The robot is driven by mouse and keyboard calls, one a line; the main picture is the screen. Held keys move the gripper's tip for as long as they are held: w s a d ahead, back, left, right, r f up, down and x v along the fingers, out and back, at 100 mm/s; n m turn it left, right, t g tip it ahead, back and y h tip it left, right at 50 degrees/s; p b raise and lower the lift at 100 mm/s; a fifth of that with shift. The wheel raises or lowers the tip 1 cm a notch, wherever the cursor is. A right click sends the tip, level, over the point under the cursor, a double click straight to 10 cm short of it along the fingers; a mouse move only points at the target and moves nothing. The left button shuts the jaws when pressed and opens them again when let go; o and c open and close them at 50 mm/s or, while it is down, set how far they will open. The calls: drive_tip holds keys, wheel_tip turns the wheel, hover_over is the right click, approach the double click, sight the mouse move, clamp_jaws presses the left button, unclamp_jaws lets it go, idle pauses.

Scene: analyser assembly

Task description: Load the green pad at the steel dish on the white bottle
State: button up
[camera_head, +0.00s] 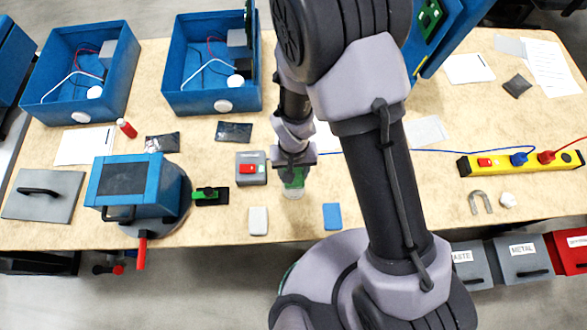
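My gripper (294,168) points down near the front-middle of the table, directly over a green thing (293,181) that looks like the green pad. Below it shows the pale rim of a small round dish (293,194), probably the steel dish. My gripper and wrist hide part of both. I cannot tell whether the fingers touch the green pad or whether they are open. A white rounded item (258,221) lies left of the dish near the front edge. It could be the white bottle, but it looks flat from here.
A blue pad (332,217) lies right of the dish. A grey box with a red button (251,168) stands close left. A blue device (135,192), open blue housings (205,90) and a yellow power strip (520,162) occupy the table.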

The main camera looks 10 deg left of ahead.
drive_tip(key=shift+f+b, duration=0.45)
drive_tip(key=shift+b, duration=0.1)
idle(1.4)
drive_tip(key=shift+r, duration=0.1)
drive_tip(key=shift+r+p, duration=2.2)
drive_tip(key=shift+r, duration=1.25)
